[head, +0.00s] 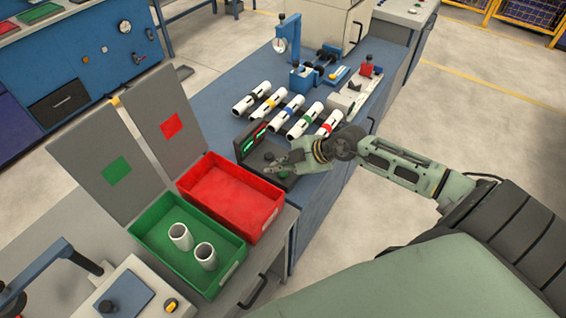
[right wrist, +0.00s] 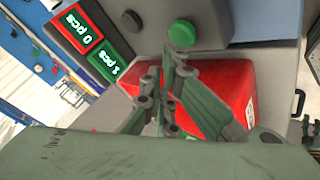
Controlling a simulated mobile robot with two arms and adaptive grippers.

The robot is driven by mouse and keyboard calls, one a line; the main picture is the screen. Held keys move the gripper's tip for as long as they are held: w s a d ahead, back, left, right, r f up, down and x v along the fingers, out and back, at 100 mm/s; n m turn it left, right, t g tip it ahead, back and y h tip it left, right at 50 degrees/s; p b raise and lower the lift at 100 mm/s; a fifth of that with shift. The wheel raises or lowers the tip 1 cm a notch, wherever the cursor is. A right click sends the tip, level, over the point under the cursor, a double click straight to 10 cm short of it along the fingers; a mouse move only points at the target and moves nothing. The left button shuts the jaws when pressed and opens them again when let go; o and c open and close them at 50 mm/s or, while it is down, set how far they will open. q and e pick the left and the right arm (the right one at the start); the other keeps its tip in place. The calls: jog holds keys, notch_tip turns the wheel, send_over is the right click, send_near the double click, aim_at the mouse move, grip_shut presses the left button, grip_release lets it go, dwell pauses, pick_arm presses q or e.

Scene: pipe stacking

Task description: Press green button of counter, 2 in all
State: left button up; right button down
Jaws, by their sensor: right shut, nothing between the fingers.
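The counter (head: 243,148) stands on the blue bench; my right gripper (head: 268,167) is in front of it and hides part of it. In the right wrist view its green button (right wrist: 181,36) is round and sits on the dark panel. A dark button (right wrist: 130,20) is beside it. The red display (right wrist: 80,28) reads "0 pcs" and the green display (right wrist: 106,61) reads "1 pcs". My right gripper, also in the right wrist view (right wrist: 168,62), is shut and empty, its tips close to the green button. I cannot tell whether they touch it. My left gripper is out of view.
A green bin (head: 143,238) holds two white pipes (head: 181,237). A red bin (head: 257,225) beside it looks empty. Several banded white pipes (head: 243,105) lie on the bench behind the counter. A dial gauge stand (head: 291,28) stands farther back.

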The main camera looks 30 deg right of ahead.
jog(key=shift+f, duration=0.15)
jog(key=shift+f, duration=0.25)
jog(key=shift+f, duration=0.55)
dwell(0.8)
jog(key=shift+r, duration=0.1)
jog(key=shift+r+p, duration=0.85)
jog(key=shift+p, duration=0.6)
notch_tip(320, 180, up, 5)
jog(key=p, duration=0.6)
